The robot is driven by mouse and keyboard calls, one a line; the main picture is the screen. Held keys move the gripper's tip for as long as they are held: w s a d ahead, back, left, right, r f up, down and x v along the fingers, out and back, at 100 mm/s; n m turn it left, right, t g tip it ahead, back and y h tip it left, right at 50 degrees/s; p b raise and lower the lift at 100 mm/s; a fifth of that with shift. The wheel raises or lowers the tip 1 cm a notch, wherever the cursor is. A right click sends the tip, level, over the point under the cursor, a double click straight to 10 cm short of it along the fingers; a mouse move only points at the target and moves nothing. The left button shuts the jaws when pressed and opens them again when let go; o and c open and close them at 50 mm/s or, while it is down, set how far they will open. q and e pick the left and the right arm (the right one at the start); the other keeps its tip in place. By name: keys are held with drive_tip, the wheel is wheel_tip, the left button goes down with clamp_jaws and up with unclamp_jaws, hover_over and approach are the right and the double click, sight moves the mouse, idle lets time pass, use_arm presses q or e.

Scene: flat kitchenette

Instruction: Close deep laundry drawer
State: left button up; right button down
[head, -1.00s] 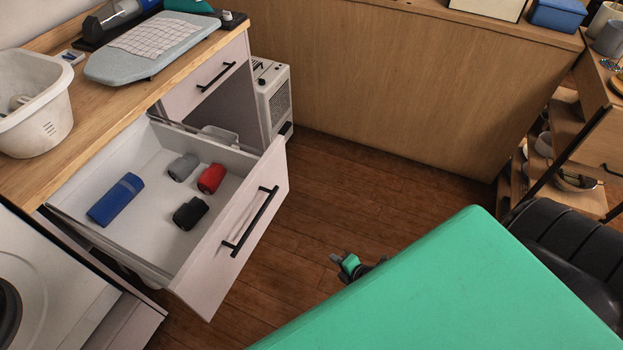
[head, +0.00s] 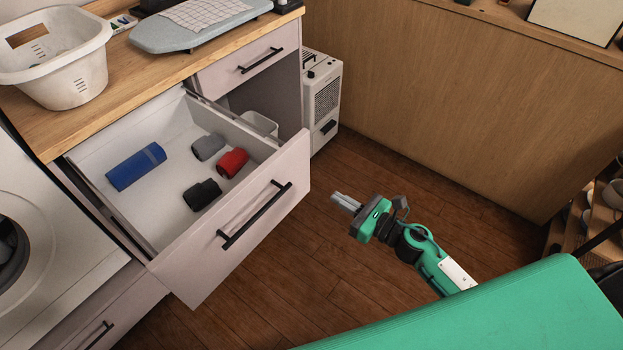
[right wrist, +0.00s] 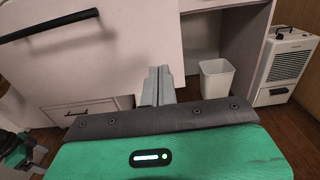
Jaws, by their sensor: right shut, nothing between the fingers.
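The deep laundry drawer (head: 240,222) stands pulled out under the wooden counter, with a long black bar handle on its pale front. Inside lie a blue roll (head: 136,166) and grey, red and black rolled items. My right gripper (head: 338,197) is shut and empty, to the right of the drawer front and apart from it in the head view. In the right wrist view its closed fingers (right wrist: 158,80) point toward the pale drawer front (right wrist: 100,62), whose handle shows at upper left.
A white heater (head: 322,100) stands right of the cabinet. A washing machine (head: 60,260) is at left. Wooden floor (head: 400,170) is clear around my right gripper.

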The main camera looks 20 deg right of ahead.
sight(300, 176)
drive_tip(key=p+x, duration=0.1)
drive_tip(key=x, duration=0.7)
drive_tip(key=shift+w+a+r+p, duration=0.1)
drive_tip(key=shift+w+a+p, duration=0.1)
drive_tip(key=shift+p, duration=0.2)
use_arm(q)
wheel_tip(300, 176, down, 7)
drive_tip(key=s+a, duration=0.1)
drive_tip(key=s, duration=0.1)
drive_tip(key=shift+s+r, duration=0.15)
drive_tip(key=shift+r, duration=0.05)
use_arm(e)
drive_tip(key=shift+w+a, duration=0.35)
drive_tip(key=shift+w, duration=0.2)
drive_tip(key=shift+w, duration=0.1)
